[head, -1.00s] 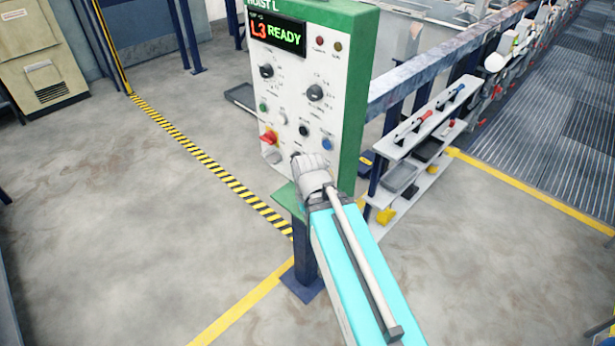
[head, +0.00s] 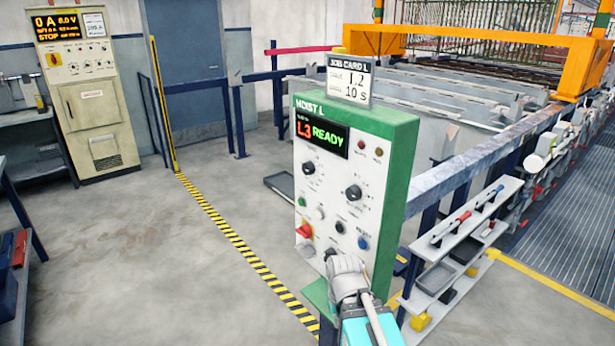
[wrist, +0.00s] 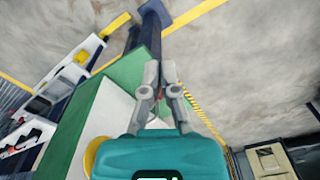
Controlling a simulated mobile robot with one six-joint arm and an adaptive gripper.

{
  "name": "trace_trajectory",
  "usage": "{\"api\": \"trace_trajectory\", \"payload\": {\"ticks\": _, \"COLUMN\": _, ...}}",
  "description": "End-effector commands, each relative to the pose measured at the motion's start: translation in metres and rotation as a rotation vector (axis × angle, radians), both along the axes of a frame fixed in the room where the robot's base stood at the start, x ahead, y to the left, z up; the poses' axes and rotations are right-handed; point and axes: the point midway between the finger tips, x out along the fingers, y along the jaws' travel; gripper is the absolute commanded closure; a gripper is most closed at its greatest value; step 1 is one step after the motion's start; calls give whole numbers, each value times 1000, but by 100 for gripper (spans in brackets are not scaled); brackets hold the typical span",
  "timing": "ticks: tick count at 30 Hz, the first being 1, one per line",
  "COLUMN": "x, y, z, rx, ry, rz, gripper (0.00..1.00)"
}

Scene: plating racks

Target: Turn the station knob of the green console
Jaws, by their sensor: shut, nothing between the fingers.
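The green console (head: 400,165) stands on a post, its white front panel facing left and toward me. Its display (head: 321,132) reads "L3 READY". Two larger black knobs sit on the panel, an upper left one (head: 309,168) and a right one (head: 353,192). Their labels are too small to read, so I cannot tell which is the station knob. My gripper (head: 330,256) is at the panel's lower edge, below both knobs, and holds nothing. In the wrist view its fingers (wrist: 161,72) are together beside the console's green and white body (wrist: 112,100).
A job card (head: 348,80) on top of the console reads what looks like "L2" and "10 S". Small buttons and a red switch (head: 304,230) sit low on the panel. A shelf rack (head: 460,240) and rail stand close on the right. The floor to the left is open.

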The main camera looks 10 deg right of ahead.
Motion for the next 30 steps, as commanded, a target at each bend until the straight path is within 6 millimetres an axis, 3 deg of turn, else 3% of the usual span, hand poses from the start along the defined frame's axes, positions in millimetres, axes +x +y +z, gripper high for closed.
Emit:
{"api": "trace_trajectory", "payload": {"ticks": 14, "x": 0, "y": 0, "z": 0, "rx": 0, "ry": 0, "rz": 0, "gripper": 100}}
{"api": "trace_trajectory", "payload": {"ticks": 23, "x": 12, "y": -1, "z": 5, "rx": -55, "ry": -1, "rz": -30, "gripper": 46}}
{"api": "trace_trajectory", "payload": {"ticks": 29, "x": 43, "y": -4, "z": 22, "rx": -215, "ry": -26, "rz": -120, "gripper": 9}}
{"api": "trace_trajectory", "payload": {"ticks": 30, "x": 51, "y": -4, "z": 27, "rx": -257, "ry": -38, "rz": -144, "gripper": 8}}
